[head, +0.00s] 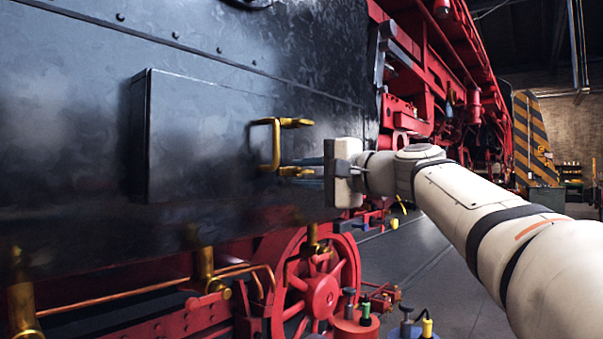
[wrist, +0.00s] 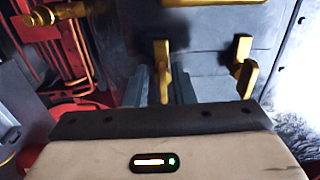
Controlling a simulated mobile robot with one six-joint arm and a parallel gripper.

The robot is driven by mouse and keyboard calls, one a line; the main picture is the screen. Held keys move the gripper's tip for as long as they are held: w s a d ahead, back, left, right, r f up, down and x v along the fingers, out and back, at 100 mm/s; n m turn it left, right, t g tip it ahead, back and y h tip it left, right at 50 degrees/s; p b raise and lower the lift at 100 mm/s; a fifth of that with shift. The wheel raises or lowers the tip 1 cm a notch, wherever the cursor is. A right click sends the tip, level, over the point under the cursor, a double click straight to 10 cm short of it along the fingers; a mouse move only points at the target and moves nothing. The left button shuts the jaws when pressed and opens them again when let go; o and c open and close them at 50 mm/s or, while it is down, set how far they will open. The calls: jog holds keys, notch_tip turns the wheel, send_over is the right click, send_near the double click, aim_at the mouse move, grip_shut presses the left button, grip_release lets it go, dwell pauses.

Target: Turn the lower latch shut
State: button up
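A dark hatch door (head: 200,140) on the locomotive's black side carries a brass handle (head: 276,148). The upper latch (head: 297,122) is a brass lever near the handle's top, and it also shows in the wrist view (wrist: 243,68). The lower latch (head: 292,171) is a brass lever below it, near the handle's lower end. In the wrist view the lower latch (wrist: 161,62) lies between my gripper's two fingers (wrist: 160,88), with a visible gap on each side. My gripper (head: 298,167) is open around it. My fingers partly hide this latch in the head view.
Red wheels (head: 320,290) and copper pipes (head: 150,290) sit below the black side. Several containers with coloured tops (head: 365,315) stand on the floor beneath my arm. A striped yellow-black panel (head: 530,140) stands at the back right.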

jog(key=shift+o, duration=0.7)
jog(key=shift+d, duration=0.1)
jog(key=v, duration=0.7)
jog(key=shift+s+d, duration=0.25)
